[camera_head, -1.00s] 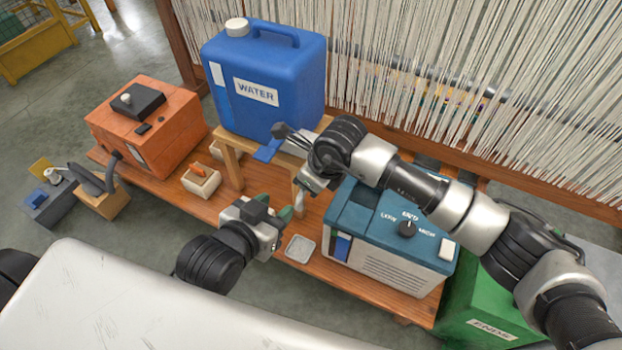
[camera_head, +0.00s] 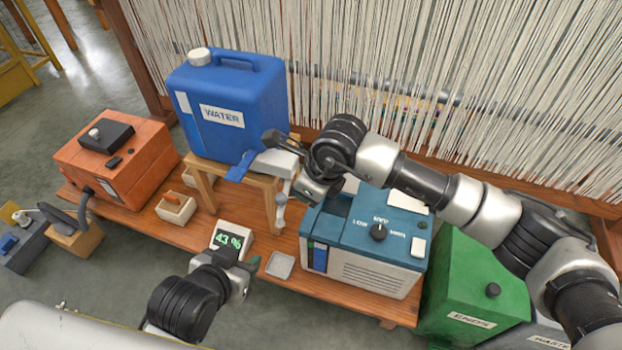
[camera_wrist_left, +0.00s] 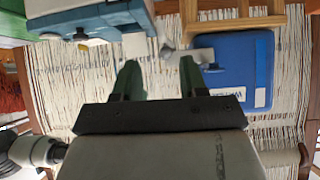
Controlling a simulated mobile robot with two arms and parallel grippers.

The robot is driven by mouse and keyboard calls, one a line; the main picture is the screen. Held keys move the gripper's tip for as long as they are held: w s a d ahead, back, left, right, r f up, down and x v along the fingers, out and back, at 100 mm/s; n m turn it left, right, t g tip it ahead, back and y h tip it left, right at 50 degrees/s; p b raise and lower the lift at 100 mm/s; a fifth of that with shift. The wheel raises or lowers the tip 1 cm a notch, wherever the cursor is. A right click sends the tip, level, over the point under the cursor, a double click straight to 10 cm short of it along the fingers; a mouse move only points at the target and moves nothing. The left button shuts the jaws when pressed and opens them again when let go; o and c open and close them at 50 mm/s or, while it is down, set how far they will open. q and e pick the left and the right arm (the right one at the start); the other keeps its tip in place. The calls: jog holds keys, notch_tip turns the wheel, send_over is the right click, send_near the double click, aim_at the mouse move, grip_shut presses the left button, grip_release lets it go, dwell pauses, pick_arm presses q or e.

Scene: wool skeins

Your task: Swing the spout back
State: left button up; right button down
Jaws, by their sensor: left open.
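The blue water container (camera_head: 228,108) stands on a wooden stand (camera_head: 262,183). A blue flat lever (camera_head: 240,166) and a grey spout-like part (camera_head: 281,208) show at its front edge. In the left wrist view, the container (camera_wrist_left: 232,72) and a pale grey tap part (camera_wrist_left: 184,57) lie beyond the fingertips. My left gripper (camera_head: 250,268) is open and empty, in front of the platform and apart from the spout; its two fingers (camera_wrist_left: 162,80) are spread. My right gripper (camera_head: 290,165) hovers beside the stand and partly hides the tap; its jaw opening is unclear.
A display reading 43 % (camera_head: 230,240) stands behind my left gripper. A small grey tray (camera_head: 280,265) lies beside it. A teal machine with a dial (camera_head: 370,250) is right, an orange box (camera_head: 118,165) left. Loom threads (camera_head: 400,70) hang behind. Green bin (camera_head: 470,290) stands at right.

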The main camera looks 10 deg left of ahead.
pick_arm(q)
jog(key=shift+s+a+f+g+y, duration=0.15)
jog(key=shift+s+a+f+g, duration=0.1)
jog(key=shift+s+f+g, duration=0.25)
jog(key=shift+s+a+f+g+y, duration=0.2)
jog(key=shift+s+g, duration=0.2)
jog(key=shift+s, duration=0.3)
pick_arm(e)
jog(key=shift+v, duration=1.7)
jog(key=shift+s, duration=0.1)
